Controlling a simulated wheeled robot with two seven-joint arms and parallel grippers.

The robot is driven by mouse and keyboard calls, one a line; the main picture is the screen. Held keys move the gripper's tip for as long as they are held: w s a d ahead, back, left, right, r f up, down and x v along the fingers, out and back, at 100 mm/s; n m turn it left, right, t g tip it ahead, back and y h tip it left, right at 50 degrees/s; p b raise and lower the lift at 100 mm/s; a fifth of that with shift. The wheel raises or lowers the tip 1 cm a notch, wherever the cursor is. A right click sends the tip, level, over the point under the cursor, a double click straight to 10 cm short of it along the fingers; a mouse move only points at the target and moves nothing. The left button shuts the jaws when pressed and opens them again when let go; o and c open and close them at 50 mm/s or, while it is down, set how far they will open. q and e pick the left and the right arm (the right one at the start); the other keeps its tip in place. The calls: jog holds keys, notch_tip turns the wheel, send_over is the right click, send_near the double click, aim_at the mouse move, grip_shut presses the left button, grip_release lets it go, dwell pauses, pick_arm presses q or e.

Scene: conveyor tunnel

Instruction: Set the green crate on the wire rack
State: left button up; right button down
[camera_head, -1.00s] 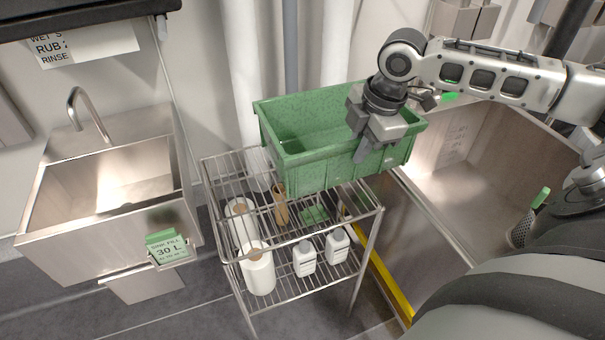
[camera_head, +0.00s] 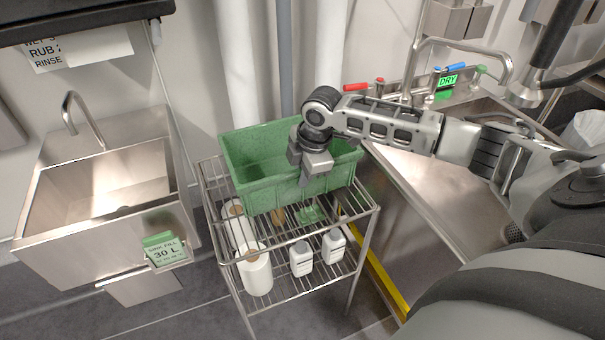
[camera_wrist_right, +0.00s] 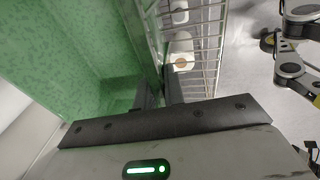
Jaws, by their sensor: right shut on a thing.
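The green crate (camera_head: 295,190) is upright and looks level over the top of the wire rack (camera_head: 310,233), towards its back. I cannot tell whether its base touches the top shelf or hangs just above it. My right gripper (camera_head: 305,175) is shut on the crate's near long wall, right of the middle, with its fingers pointing down over the rim. In the right wrist view, the fingers (camera_wrist_right: 160,92) straddle that wall, with the green inside of the crate (camera_wrist_right: 75,50) to the left and rack wires (camera_wrist_right: 195,45) to the right.
White rolls (camera_head: 257,272) and white bottles (camera_head: 301,258) are in the rack, below the crate. A steel sink (camera_head: 105,190) stands left, a steel counter basin (camera_head: 440,190) right. Pipes (camera_head: 285,60) rise behind. The rack's front top strip is clear.

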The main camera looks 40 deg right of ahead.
jog(key=shift+w+f, duration=0.1)
jog(key=shift+f, duration=0.05)
jog(key=c, duration=1.5)
grip_release()
jog(key=shift+f, duration=0.2)
jog(key=shift+r, duration=0.1)
jog(key=v, duration=1.2)
jog(key=shift+r, duration=0.1)
